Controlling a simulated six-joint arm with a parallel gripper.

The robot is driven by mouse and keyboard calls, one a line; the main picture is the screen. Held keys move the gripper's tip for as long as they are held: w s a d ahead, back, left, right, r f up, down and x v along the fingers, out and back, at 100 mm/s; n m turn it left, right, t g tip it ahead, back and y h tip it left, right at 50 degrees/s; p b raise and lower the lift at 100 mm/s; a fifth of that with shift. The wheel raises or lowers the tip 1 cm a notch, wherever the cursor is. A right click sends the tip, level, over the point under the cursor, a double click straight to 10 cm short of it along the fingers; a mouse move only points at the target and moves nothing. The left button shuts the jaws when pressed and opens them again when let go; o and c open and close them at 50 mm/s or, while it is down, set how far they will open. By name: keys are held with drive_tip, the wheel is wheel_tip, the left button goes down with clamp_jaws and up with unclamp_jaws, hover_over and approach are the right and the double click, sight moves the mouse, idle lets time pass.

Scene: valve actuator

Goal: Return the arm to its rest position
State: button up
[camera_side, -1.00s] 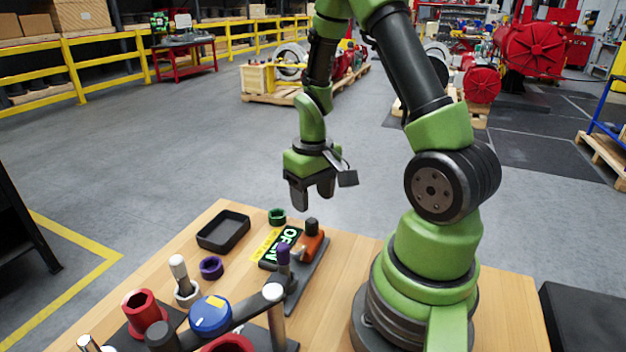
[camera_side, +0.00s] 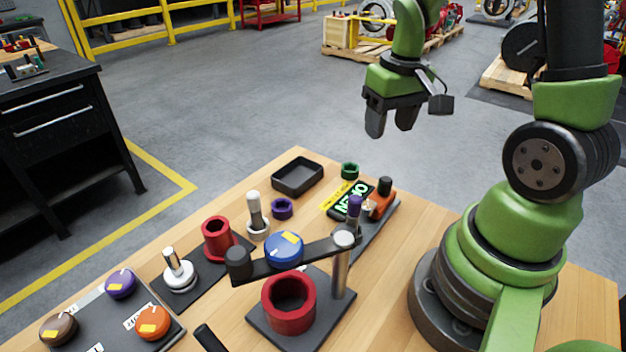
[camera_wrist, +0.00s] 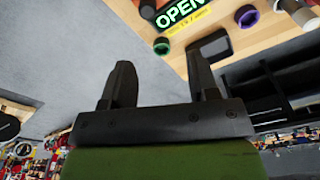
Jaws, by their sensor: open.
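My gripper (camera_side: 391,124) is open and empty, raised in the air above and behind the far edge of the wooden bench, fingers pointing down. My gripper touches nothing.
On the bench are a black tray (camera_side: 297,187), green ring (camera_side: 349,170), purple ring (camera_side: 282,209), orange part (camera_side: 379,204), blue knob (camera_side: 284,248) on a dark arm, and red ring (camera_side: 288,312). A black cabinet (camera_side: 60,120) stands left. The air around my gripper is clear.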

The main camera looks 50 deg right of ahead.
drive_tip(key=s+a+r+t+y, duration=0.1)
drive_tip(key=s+a+r+t, duration=0.2)
drive_tip(key=a+r, duration=0.4)
drive_tip(key=s+a+r+n+t+y, duration=0.1)
drive_tip(key=s+a+r+t, duration=0.2)
drive_tip(key=a+r, duration=0.3)
drive_tip(key=shift+s+a+r, duration=0.35)
drive_tip(key=shift+s+r, duration=0.2)
drive_tip(key=shift+s, duration=0.1)
